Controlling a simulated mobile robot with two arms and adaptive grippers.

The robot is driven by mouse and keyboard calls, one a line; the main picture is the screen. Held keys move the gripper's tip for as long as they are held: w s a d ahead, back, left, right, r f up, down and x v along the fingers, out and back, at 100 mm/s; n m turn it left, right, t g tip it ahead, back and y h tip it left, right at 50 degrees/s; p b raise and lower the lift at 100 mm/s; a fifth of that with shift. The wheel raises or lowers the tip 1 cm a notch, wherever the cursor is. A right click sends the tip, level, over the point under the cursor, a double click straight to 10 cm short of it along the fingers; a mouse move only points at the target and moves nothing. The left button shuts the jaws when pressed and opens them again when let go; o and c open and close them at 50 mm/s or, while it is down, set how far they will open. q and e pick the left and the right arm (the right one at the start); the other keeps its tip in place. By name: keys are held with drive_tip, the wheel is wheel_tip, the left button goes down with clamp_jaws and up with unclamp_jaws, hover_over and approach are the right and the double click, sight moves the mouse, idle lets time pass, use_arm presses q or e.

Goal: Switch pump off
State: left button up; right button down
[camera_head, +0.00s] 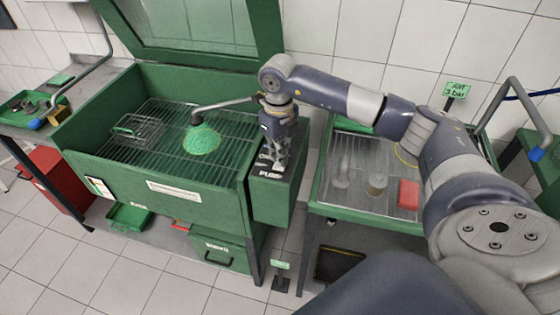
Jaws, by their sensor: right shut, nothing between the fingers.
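The green parts washer (160,196) stands at the left centre with its lid raised. My right gripper (277,163) is shut and empty, pointing down at the top of this box. It covers part of the box top, so the switch itself is hidden or too small to make out, and I cannot tell whether the fingers touch it. A spout (225,104) reaches over the grate, with a green patch (201,140) below its end. My left gripper is not in view.
A wire basket (137,130) sits on the washer's grate. A green-rimmed table (362,214) at the right holds a red block (408,194) and small containers. A red cabinet (55,178) stands at the left.

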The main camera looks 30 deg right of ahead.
sight(278, 166)
drive_tip(key=shift+s+f+b, duration=0.1)
drive_tip(key=shift+f+b, duration=0.9)
drive_tip(key=shift+f, duration=0.25)
idle(1.1)
drive_tip(key=shift+r+p, duration=0.85)
drive_tip(key=shift+r, duration=0.3)
drive_tip(key=shift+r+p, duration=1.45)
drive_tip(key=shift+r, duration=0.95)
